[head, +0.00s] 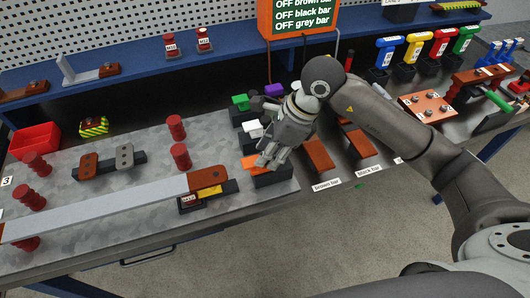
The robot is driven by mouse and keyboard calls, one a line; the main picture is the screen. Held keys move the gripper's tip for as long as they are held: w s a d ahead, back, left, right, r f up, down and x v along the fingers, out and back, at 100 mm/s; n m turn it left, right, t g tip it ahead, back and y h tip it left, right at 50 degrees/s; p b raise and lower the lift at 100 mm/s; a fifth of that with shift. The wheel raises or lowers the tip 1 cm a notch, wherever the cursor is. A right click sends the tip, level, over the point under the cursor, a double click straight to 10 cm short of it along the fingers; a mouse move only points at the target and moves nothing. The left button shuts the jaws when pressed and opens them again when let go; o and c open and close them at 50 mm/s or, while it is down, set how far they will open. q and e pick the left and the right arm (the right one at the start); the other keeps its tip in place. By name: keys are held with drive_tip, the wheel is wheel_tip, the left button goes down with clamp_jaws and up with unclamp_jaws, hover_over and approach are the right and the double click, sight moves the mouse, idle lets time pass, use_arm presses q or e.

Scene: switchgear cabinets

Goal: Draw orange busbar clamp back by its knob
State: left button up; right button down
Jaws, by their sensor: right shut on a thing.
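The orange busbar clamp (252,162) sits on a dark base block at the right edge of the grey metal plate (105,210). My right gripper (265,162) reaches down over it from the upper right. Its fingers are shut at the clamp's knob, which they hide. A long light grey bar (110,207) with a brown end piece (208,179) lies on the plate, left of the orange clamp. A green clamp (240,102) and a white clamp (252,128) stand in a row behind the orange one. My left gripper is not in view.
Red posts (180,156) stand on the plate. Brown bars (318,154) lie right of my gripper, by labels. An orange screen (298,17) stands at the back. Coloured-handled tools (415,46) hang at the upper right. Bare floor lies in front of the bench.

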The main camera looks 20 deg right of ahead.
drive_tip(key=d+b, duration=0.1)
drive_tip(key=d, duration=0.2)
drive_tip(key=shift+w+d+f, duration=0.1)
drive_tip(key=shift+w+f, duration=0.05)
drive_tip(key=shift+d, duration=0.45)
drive_tip(key=c, duration=1.7)
unclamp_jaws()
drive_tip(key=o, duration=0.5)
